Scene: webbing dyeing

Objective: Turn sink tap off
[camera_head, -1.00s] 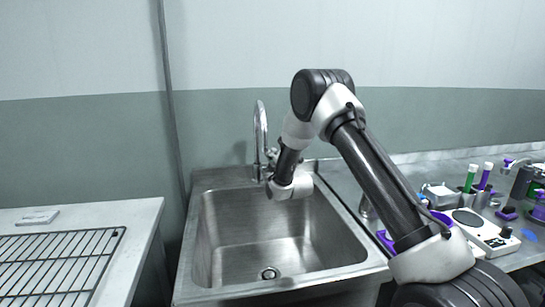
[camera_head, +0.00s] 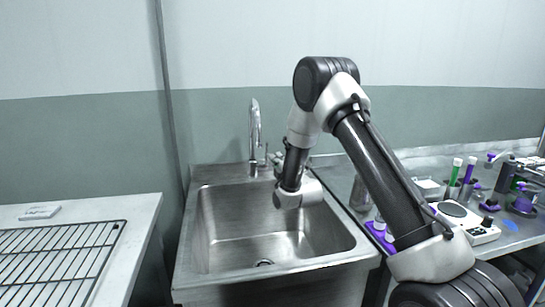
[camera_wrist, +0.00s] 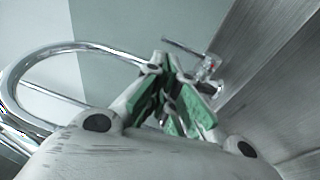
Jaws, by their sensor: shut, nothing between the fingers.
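The chrome tap (camera_head: 254,135) stands at the back rim of the steel sink (camera_head: 222,262), its spout an upright curve. In the wrist view, the spout (camera_wrist: 22,72) loops at the left. The tap's thin lever (camera_wrist: 184,47) and body with a small red mark (camera_wrist: 210,68) are just beyond my fingertips, slightly right. My gripper (camera_wrist: 165,60) is shut and empty, its green pads close together. In the head view, my gripper (camera_head: 277,160) is close to the right of the tap, partly hidden by my wrist. I cannot make out a water stream, or whether the fingers touch the lever.
A white table (camera_head: 140,216) with a wire rack (camera_head: 62,256) stands left of the sink. The right counter holds a white device (camera_head: 478,230), a green tube (camera_head: 455,170), a purple-capped tube (camera_head: 470,168) and several purple items. The wall is close behind the tap.

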